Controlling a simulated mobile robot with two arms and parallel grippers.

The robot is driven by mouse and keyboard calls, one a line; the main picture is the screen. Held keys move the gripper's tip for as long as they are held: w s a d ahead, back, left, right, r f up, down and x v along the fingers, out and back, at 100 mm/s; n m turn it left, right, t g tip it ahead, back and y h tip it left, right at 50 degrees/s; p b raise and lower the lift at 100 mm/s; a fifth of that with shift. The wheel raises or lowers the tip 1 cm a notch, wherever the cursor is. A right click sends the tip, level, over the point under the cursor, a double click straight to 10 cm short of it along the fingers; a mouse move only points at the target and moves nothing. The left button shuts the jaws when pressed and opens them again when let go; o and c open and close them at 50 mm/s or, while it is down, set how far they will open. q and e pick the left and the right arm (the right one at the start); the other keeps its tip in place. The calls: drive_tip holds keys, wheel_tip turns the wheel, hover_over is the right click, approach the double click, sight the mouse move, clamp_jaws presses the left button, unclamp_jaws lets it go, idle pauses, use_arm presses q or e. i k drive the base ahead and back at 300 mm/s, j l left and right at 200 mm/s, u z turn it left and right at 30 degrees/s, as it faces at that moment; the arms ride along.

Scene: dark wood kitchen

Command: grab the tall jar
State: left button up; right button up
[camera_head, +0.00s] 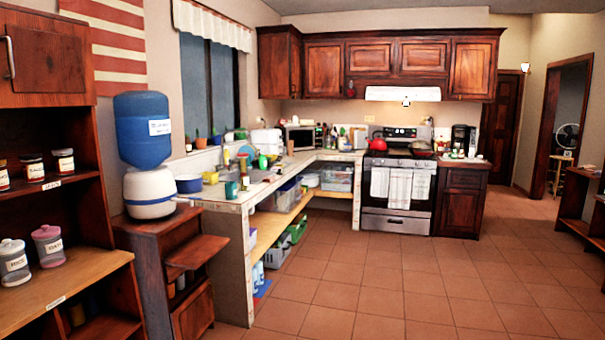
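Several lidded jars stand on the wooden shelf unit at the left. On its lower, lighter board are a grey-white labelled jar (14,264) at the picture's edge and a pinkish labelled jar (48,247) to its right. On the board above are smaller labelled jars, one with a white lid (64,162), one with a dark lid (33,168), and one cut by the left edge (3,176). The two lower jars look taller than these; I cannot tell which one is the tall jar. Neither of my grippers shows in the view.
The shelf unit (88,262) fills the left edge. Beside it a blue water jug (142,115) stands on a white dispenser (150,192) on a wooden cabinet. A cluttered counter and stove (396,222) lie beyond. The tiled floor (400,290) is clear.

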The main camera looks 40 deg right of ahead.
sight(242, 161)
drive_tip(key=z, duration=1.05)
drive_tip(key=i+l, duration=0.1)
drive_tip(key=i+l+z, duration=0.35)
drive_tip(key=i, duration=0.7)
drive_tip(key=i+z, duration=0.35)
drive_tip(key=i, duration=1.75)
drive_tip(key=i+l+u, duration=0.15)
drive_tip(key=i, duration=0.95)
